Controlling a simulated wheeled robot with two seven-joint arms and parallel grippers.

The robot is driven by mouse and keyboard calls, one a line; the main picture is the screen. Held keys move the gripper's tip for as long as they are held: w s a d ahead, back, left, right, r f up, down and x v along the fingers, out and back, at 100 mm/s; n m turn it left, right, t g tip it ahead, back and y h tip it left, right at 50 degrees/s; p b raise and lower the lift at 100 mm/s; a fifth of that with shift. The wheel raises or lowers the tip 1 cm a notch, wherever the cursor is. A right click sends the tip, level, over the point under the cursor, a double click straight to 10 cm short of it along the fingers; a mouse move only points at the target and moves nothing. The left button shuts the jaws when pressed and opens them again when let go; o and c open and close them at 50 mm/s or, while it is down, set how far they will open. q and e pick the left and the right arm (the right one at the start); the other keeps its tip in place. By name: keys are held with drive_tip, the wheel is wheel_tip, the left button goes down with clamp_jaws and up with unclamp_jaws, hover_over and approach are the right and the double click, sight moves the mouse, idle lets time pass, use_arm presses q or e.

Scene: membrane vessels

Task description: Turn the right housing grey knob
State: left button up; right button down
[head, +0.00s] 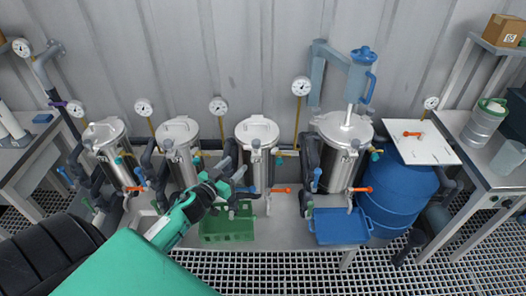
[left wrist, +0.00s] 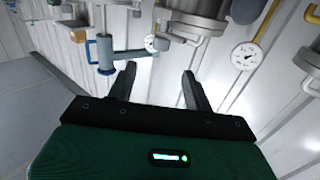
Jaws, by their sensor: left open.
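The right housing (head: 340,160) is the large steel vessel at the right end of the row in the head view. Small grey fittings show around it, one just below it (head: 350,206); I cannot tell for certain which is the grey knob. My left gripper (head: 238,172) is open and empty, in front of the third vessel and left of the right housing, apart from it. In the left wrist view its two dark fingers (left wrist: 160,78) are spread with nothing between them. Steel vessels and pipes show beyond, turned over. My right gripper is in neither view.
Three smaller steel vessels (head: 257,145) stand left of the right housing, with orange and blue handles and gauges (head: 301,86) on yellow pipes. A green crate (head: 226,232) and a blue tray (head: 340,232) sit in front. A blue barrel (head: 400,190) stands right.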

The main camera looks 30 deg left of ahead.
sight(253, 146)
use_arm(q)
drive_tip(key=w+p, duration=0.2)
drive_tip(key=w, duration=1)
drive_tip(key=shift+w+d, duration=0.1)
drive_tip(key=shift+w, duration=0.15)
drive_tip(key=shift+w+p, duration=0.3)
drive_tip(key=shift+w, duration=0.4)
drive_tip(key=c, duration=1)
